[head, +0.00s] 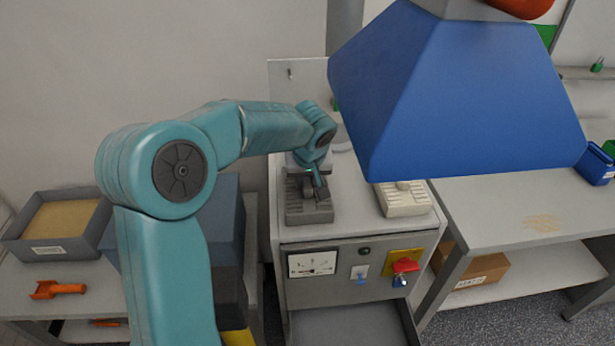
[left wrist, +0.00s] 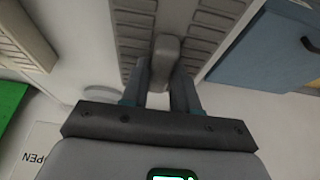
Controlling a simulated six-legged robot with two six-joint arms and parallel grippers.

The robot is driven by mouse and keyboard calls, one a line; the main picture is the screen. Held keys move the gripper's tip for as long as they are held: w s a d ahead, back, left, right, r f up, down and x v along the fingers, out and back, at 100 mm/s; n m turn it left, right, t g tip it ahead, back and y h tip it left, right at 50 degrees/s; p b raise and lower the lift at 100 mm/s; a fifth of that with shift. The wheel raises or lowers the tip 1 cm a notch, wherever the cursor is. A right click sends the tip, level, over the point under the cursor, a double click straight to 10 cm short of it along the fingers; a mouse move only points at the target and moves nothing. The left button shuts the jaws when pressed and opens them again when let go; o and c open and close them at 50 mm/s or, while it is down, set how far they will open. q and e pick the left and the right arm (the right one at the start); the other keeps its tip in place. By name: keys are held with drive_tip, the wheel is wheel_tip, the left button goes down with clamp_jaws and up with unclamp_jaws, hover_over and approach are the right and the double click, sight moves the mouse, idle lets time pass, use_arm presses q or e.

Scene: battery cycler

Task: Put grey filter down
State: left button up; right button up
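The grey filter (head: 308,207) is a dark ribbed block with a raised grip in its middle. It is at the left of the cabinet top (head: 352,187); I cannot tell whether its underside touches. My left gripper (head: 314,180) is above it, pointing down. In the left wrist view the two fingers (left wrist: 165,75) lie close against both sides of the grip of the grey filter (left wrist: 202,32), which looks held. A cream ribbed filter (head: 403,200) sits to the right on the same top. My right gripper is not in view.
A large blue hood (head: 460,95) hangs over the right part of the cabinet. The cabinet front has a meter (head: 312,264) and a red knob (head: 405,266). A bench (head: 490,215) stands to the right. At left are a grey tray (head: 50,250) and an orange tool (head: 57,289).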

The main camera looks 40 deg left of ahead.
use_arm(q)
drive_tip(key=o, duration=0.3)
drive_tip(key=shift+w+d, duration=0.1)
drive_tip(key=shift+w, duration=0.05)
drive_tip(key=v, duration=0.7)
drive_tip(key=shift+b, duration=0.3)
drive_tip(key=shift+d+r, duration=0.1)
drive_tip(key=shift+r, duration=0.15)
